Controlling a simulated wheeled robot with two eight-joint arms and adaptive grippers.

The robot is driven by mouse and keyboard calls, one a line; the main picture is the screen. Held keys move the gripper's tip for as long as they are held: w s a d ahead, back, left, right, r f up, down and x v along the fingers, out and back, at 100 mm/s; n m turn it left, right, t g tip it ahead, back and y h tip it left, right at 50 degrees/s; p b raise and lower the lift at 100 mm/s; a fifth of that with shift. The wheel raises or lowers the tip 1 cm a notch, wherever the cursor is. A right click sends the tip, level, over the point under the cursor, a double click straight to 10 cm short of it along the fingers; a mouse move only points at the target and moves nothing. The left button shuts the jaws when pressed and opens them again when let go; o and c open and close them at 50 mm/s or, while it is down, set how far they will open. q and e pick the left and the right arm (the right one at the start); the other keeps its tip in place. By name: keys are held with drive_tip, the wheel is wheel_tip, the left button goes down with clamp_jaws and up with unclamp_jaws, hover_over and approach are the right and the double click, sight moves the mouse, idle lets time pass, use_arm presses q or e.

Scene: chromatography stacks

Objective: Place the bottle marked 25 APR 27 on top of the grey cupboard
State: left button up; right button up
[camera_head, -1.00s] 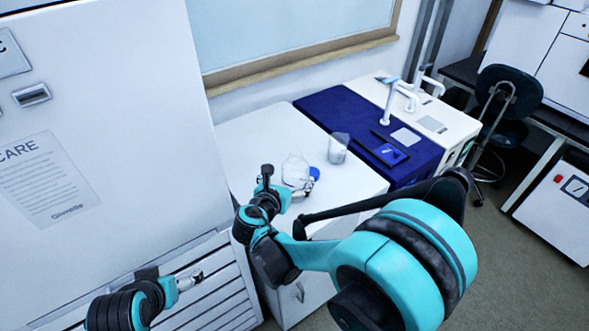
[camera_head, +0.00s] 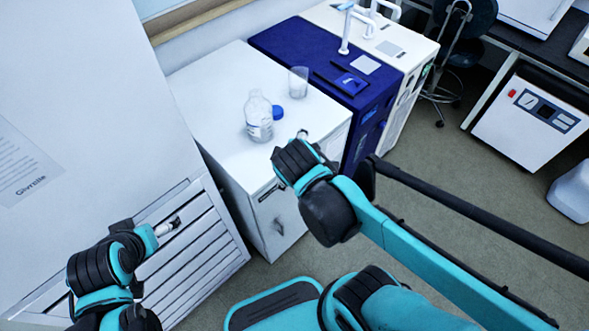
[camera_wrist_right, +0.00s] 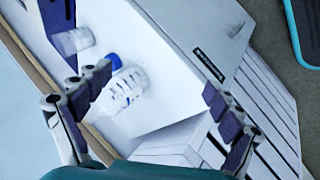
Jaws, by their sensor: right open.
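A clear bottle (camera_head: 258,120) with a white label stands on a pale, white-looking cabinet (camera_head: 205,85); its print is too small to read. A blue cap (camera_head: 278,112) shows beside it. In the right wrist view the bottle (camera_wrist_right: 126,90) lies beyond the open fingers, with the blue cap (camera_wrist_right: 113,62) near it. My right gripper (camera_head: 302,134) is at the cabinet's front right edge, apart from the bottle; its fingers (camera_wrist_right: 158,88) are spread and empty. My left gripper (camera_head: 174,225) is by the slatted lower panel at left; its jaws are unclear. No clearly grey cupboard stands out.
A clear beaker (camera_head: 298,80) stands behind the bottle. A tall white appliance (camera_head: 80,80) rises at left. The cabinet's front top is clear.

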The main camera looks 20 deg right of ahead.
drive_tip(key=s+m, duration=0.1)
drive_tip(key=m, duration=0.2)
drive_tip(key=s+m+y, duration=0.1)
drive_tip(key=s+m, duration=0.1)
drive_tip(key=m, duration=0.1)
drive_tip(key=s+a+m+y, duration=0.1)
drive_tip(key=m, duration=0.2)
drive_tip(key=shift+s+r, duration=0.3)
drive_tip(key=shift+s, duration=0.05)
